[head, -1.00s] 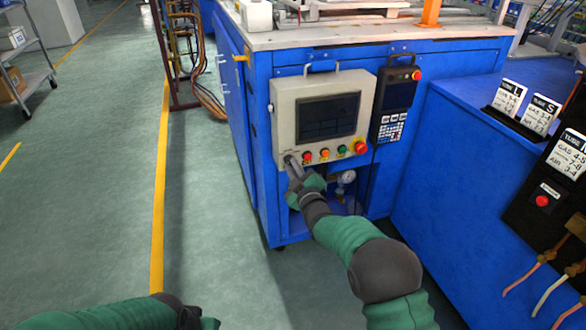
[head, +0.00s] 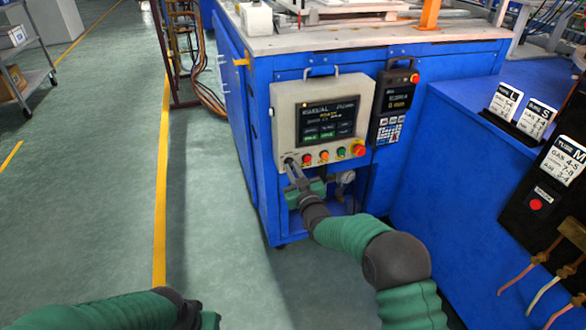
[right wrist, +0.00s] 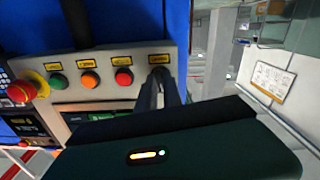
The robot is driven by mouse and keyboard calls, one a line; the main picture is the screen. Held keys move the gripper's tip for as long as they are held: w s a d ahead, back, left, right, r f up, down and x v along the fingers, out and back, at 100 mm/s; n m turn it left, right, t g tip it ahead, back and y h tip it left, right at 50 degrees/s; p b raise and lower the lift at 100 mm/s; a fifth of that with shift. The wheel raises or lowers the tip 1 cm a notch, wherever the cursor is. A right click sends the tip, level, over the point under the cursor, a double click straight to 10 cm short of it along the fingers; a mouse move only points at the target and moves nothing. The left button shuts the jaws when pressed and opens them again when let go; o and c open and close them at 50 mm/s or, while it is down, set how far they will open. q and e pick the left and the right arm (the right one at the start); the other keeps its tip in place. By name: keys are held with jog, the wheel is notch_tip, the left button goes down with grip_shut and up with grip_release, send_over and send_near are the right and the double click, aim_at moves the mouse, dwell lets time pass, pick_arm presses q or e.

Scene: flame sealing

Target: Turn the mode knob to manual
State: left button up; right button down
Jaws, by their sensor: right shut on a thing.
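The grey control box (head: 281,110) hangs on the front of the blue machine. Its screen (head: 328,121) is lit, with a heading that reads MANUAL. The mode knob sits at the left end of the button row, largely hidden by my fingers; its dark top shows in the right wrist view (right wrist: 160,72). My right gripper (head: 289,162) is shut on the knob from the front and below, and its two dark fingers (right wrist: 161,88) show there too. Only part of my left gripper's green body (head: 210,319) shows at the bottom left; its fingers are hidden.
Red, orange and green buttons (head: 324,154) and a red emergency stop (head: 358,148) sit right of the knob. A teach pendant (head: 394,100) hangs beside the box. A blue bench (head: 440,160) with tube cards stands at the right.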

jog(key=shift+s+a+f+m, duration=0.1)
jog(key=shift+f+m, duration=0.1)
jog(key=shift+m, duration=0.6)
jog(key=c, duration=1.6)
grip_release()
jog(key=shift+o, duration=0.5)
jog(key=shift+r, duration=0.1)
jog(key=p+v, duration=0.6)
jog(key=v, duration=1)
jog(key=shift+s+d, duration=0.2)
jog(key=shift+s, duration=0.15)
jog(key=shift+d, duration=0.1)
